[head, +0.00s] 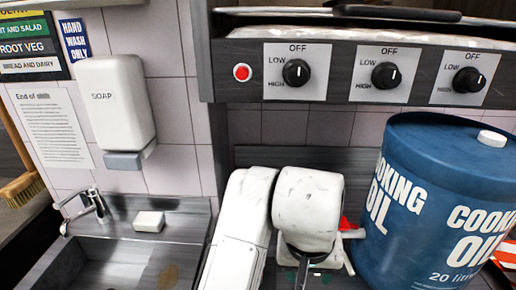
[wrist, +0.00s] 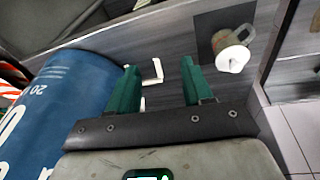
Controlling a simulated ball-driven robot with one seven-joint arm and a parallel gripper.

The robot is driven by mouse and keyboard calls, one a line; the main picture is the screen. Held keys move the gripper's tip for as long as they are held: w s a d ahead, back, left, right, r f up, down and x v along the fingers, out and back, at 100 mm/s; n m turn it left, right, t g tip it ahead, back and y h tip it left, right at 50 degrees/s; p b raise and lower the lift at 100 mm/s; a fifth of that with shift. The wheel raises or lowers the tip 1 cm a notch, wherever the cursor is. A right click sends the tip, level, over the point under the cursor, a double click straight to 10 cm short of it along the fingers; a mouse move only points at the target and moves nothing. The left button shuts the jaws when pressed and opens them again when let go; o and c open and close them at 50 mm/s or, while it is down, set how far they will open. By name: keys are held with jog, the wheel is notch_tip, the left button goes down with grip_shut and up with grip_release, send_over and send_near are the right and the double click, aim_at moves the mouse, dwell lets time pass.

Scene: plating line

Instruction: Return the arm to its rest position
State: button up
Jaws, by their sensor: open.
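My gripper (wrist: 160,70) shows in the wrist view with its two green fingers spread apart and nothing held between them. A thin white angled piece shows beyond the gap; I cannot tell what it is. In the head view my white arm links stand bent at the lower middle, between the sink and the blue cooking oil drum (head: 437,200). The gripper's fingers are hidden from the head view. The drum also fills the left of the wrist view (wrist: 62,105), beside the left finger.
In the wrist view a container with a white top (wrist: 232,55) stands on a dark square right of the fingers. In the head view a steel sink (head: 190,232) with a soap bar (head: 149,221) lies left, below a soap dispenser (head: 117,100). A knobbed control panel (head: 340,73) runs above my arm.

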jog(key=w+d+f+t+h, duration=0.1)
jog(key=d+f, duration=0.1)
jog(key=d, duration=0.5)
jog(key=d+f+t+h, duration=0.1)
jog(key=d+f, duration=0.1)
jog(key=d, duration=0.5)
jog(key=s+d+f, duration=0.5)
jog(key=d+f, duration=0.2)
jog(key=d, duration=0.1)
jog(key=s+a+f+g+y, duration=0.1)
jog(key=s+a+f, duration=0.1)
jog(key=s+f, duration=0.5)
jog(key=s+a+f+n+g+y, duration=0.1)
jog(key=s+f, duration=0.5)
jog(key=s, duration=0.8)
jog(key=shift+a+f+g+y, duration=0.4)
jog(key=shift+g+y, duration=0.2)
jog(key=shift+y, duration=0.1)
jog(key=shift+d, duration=0.1)
